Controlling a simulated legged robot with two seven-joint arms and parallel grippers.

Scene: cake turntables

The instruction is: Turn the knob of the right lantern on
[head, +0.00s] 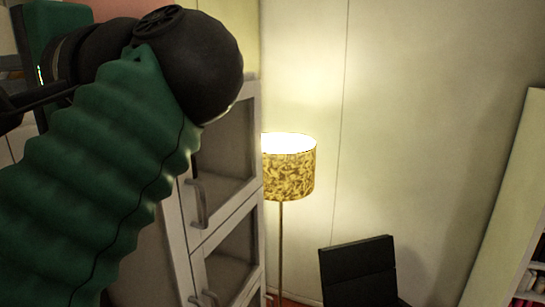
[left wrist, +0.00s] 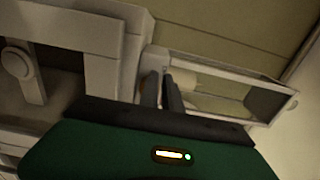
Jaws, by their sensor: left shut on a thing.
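My left gripper (left wrist: 163,80) shows in the left wrist view with two dark fingers close together. It is shut on a small part at the corner of a pale frame with glass panels (left wrist: 225,82); the fingers hide most of that part. A pale rounded piece (left wrist: 184,78) sits just right of the fingers, inside the frame. I cannot tell whether this frame is a lantern or part of a cabinet. In the head view my left arm fills the left side, and its fingertips are not clear. My right gripper is out of view.
A pale cabinet (head: 183,235) with glass doors and handles stands behind my left arm. Right of it are a lit floor lamp (head: 290,172) with a yellow patterned shade, a black chair (head: 358,270) and a bookshelf (head: 510,190). Bare wall lies between lamp and bookshelf.

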